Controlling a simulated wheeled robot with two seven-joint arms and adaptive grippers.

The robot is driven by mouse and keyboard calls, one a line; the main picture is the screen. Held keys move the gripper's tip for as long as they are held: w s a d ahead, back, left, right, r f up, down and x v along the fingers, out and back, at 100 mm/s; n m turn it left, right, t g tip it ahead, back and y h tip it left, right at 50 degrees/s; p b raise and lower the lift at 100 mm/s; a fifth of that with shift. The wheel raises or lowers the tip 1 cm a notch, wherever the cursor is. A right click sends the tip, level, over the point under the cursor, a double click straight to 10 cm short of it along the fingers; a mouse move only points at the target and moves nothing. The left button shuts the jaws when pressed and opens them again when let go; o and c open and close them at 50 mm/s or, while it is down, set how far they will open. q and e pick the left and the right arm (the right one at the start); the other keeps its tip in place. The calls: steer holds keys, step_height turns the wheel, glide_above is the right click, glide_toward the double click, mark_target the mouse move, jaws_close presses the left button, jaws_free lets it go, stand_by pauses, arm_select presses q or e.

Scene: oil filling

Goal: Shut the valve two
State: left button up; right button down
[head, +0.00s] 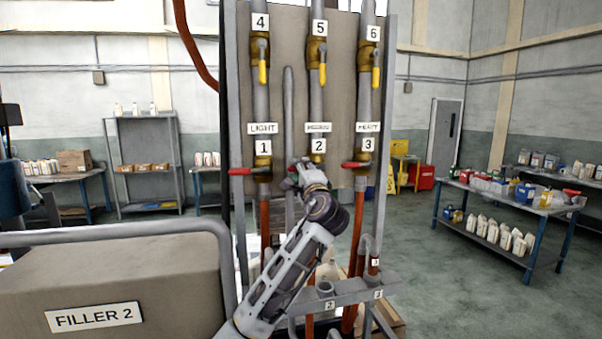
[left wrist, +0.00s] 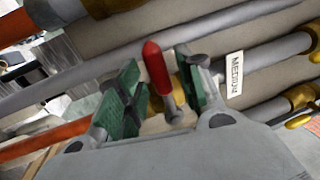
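Valve two is on the middle pipe under the label 2 (head: 318,145). It has a brass body and a red handle, which in the head view is mostly hidden behind my left gripper (head: 304,170). In the left wrist view the red handle (left wrist: 156,68) stands between the green finger pads of my left gripper (left wrist: 160,90), across the line of the pipe. The pads are apart, one on each side of the handle, with visible gaps. The MEDIUM label (left wrist: 234,74) is beside the right finger. My right gripper is in neither view.
Valve one's red handle (head: 241,171) and valve three's red handle (head: 354,165) point left, close on both sides of my left gripper. Yellow handles of valves four (head: 263,72), five (head: 322,73) and six (head: 376,77) hang down above. The FILLER 2 box (head: 110,270) stands at lower left.

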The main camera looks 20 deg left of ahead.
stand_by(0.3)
arm_select(q)
steer(key=shift+s, duration=0.1)
steer(key=v, duration=1.2)
stand_by(0.3)
